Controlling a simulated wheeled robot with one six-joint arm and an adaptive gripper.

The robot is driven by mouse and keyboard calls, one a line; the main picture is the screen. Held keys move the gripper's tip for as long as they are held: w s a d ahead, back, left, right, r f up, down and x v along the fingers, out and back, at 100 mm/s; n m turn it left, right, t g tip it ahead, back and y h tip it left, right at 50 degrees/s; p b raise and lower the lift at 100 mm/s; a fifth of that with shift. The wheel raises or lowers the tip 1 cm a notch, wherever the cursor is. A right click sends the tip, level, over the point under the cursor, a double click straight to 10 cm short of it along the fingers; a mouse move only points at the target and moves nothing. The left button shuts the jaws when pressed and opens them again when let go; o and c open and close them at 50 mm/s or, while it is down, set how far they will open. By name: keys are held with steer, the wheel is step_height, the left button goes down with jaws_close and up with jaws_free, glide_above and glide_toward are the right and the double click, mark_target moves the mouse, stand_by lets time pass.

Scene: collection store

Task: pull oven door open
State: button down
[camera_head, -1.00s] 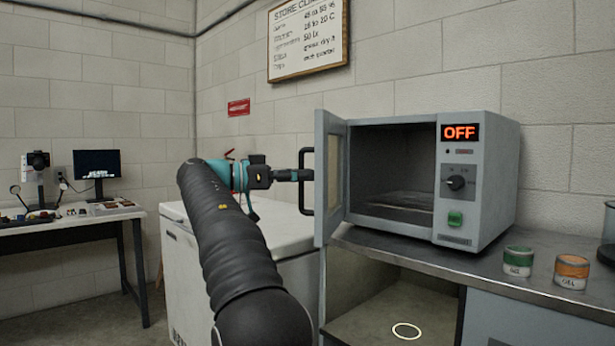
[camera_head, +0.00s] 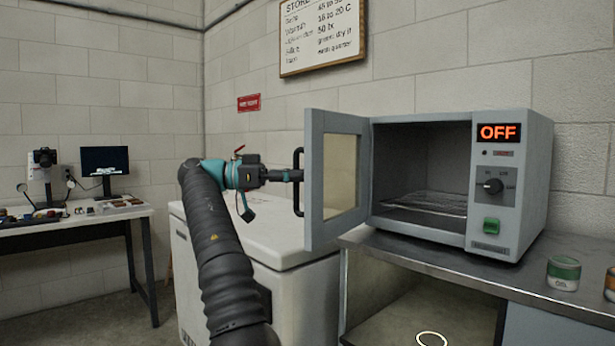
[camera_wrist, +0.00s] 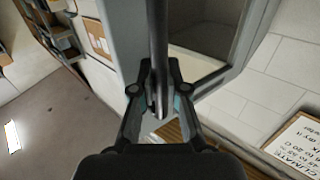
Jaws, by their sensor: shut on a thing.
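The oven (camera_head: 512,205) is a grey box on the metal counter with a lit "OFF" display. Its door (camera_head: 314,220), with a glass window, stands swung open to the left on its left-hand hinge, so the cavity with a wire rack (camera_head: 430,203) shows. The black bar handle (camera_head: 298,180) is on the door's outer face. My gripper (camera_head: 294,176) reaches it from the left. In the wrist view my gripper (camera_wrist: 157,103) is shut on the handle (camera_wrist: 158,40), with a finger on each side of the bar. The fingertips are partly hidden in the head view.
A white chest (camera_head: 265,235) stands below my arm, left of the counter (camera_head: 400,252). A green-labelled tin (camera_head: 563,274) and an orange one (camera_head: 610,284) stand at the counter's right. A desk (camera_head: 75,225) is at far left, with bare floor before it.

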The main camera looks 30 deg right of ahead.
stand_by(0.4)
steer(key=c, duration=1.2)
jaws_free()
steer(key=shift+f, duration=0.1)
